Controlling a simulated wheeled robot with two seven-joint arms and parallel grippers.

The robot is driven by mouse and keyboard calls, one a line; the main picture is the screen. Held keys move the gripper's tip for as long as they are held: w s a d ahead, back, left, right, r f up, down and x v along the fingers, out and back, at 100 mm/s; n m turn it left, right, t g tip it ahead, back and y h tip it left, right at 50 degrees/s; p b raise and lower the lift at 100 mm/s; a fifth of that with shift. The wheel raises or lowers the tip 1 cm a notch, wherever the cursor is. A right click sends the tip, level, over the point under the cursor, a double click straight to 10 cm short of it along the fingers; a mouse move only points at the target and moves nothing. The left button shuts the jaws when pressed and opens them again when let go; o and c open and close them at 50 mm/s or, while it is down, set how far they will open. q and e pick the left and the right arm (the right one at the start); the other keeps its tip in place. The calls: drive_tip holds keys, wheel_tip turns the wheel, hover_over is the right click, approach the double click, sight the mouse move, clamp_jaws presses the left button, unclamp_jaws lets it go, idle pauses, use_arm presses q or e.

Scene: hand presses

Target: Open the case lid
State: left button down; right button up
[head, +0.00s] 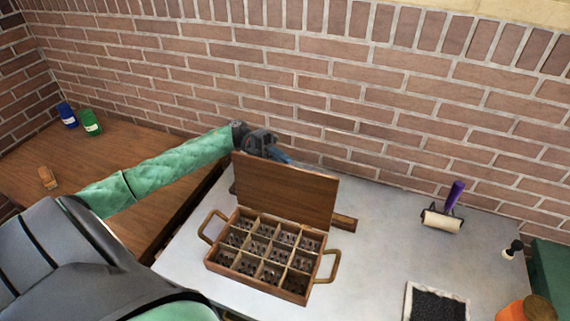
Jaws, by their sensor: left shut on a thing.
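The wooden case (262,293) stands on the grey table, with a grid of compartments holding small dark pieces. Its lid (285,192) is swung up and stands nearly upright along the back edge of the case. My left gripper (282,158) is at the lid's upper edge, toward its left end, and is shut on the lid. The lid hides part of the fingers, so the exact contact is not clear. My right gripper is not in view.
A purple-handled roller (442,220), a tray of black material (436,304) and an orange container (527,309) are on the right. A wooden bar (344,222) lies behind the case. Blue (67,115) and green (90,122) containers stand on the left wooden table. A brick wall is behind.

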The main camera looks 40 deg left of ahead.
use_arm(q)
drive_tip(key=shift+s+d+r+m+b, duration=0.1)
drive_tip(key=shift+s+d+m+b, duration=0.15)
drive_tip(key=shift+s, duration=0.35)
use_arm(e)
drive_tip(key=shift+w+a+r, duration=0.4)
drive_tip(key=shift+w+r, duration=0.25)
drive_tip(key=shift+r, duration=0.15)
use_arm(q)
drive_tip(key=c, duration=1.3)
unclamp_jaws()
drive_tip(key=shift+a, duration=0.1)
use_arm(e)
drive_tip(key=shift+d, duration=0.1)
